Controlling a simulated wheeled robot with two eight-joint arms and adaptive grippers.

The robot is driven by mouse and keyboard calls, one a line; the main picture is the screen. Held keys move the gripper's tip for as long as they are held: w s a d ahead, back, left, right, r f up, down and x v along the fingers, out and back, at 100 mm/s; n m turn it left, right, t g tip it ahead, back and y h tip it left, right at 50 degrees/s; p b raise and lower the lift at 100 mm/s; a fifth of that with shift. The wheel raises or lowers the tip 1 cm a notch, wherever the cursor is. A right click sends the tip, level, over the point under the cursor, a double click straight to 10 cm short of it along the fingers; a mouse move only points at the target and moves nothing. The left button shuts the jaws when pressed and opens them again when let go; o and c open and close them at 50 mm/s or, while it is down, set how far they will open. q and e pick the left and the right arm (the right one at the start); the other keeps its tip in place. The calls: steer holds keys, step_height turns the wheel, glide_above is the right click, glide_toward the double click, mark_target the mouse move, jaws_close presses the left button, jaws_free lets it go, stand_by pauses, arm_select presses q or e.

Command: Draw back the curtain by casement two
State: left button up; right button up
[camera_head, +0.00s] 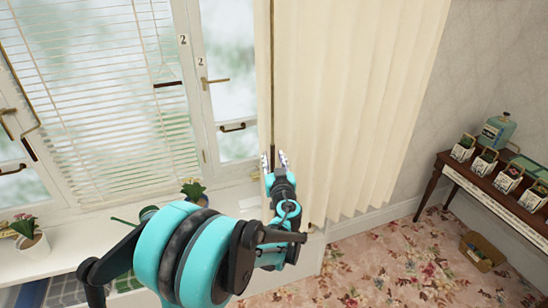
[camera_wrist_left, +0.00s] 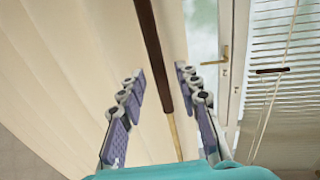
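The cream curtain (camera_head: 350,90) hangs in pleats to the right of the window marked 2 (camera_head: 201,61); it also fills the left of the left wrist view (camera_wrist_left: 75,65). A dark brown wand (camera_head: 272,75) hangs along the curtain's window-side edge. My left gripper (camera_head: 274,160) is at the wand's lower part, beside the curtain edge. In the left wrist view, the wand (camera_wrist_left: 153,45) runs between the two spread fingers (camera_wrist_left: 160,85), with visible gaps on both sides. The gripper is open. My right gripper is not in view.
A white blind (camera_head: 100,100) covers the glass at left. Potted plants (camera_head: 32,240) stand on the white sill below.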

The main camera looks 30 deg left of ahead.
arm_select(q)
steer(key=shift+w+a, duration=0.45)
steer(key=shift+c, duration=0.2)
jaws_close()
glide_toward(349, 132)
steer(key=w+a, duration=0.1)
steer(key=a, duration=0.1)
steer(key=w+a, duration=0.1)
steer(key=w, duration=0.1)
steer(key=shift+a+f+b, duration=0.1)
steer(key=shift+a+b, duration=0.25)
steer(key=shift+a, duration=0.05)
steer(key=shift+w+d, duration=0.35)
steer(key=shift+w, duration=0.1)
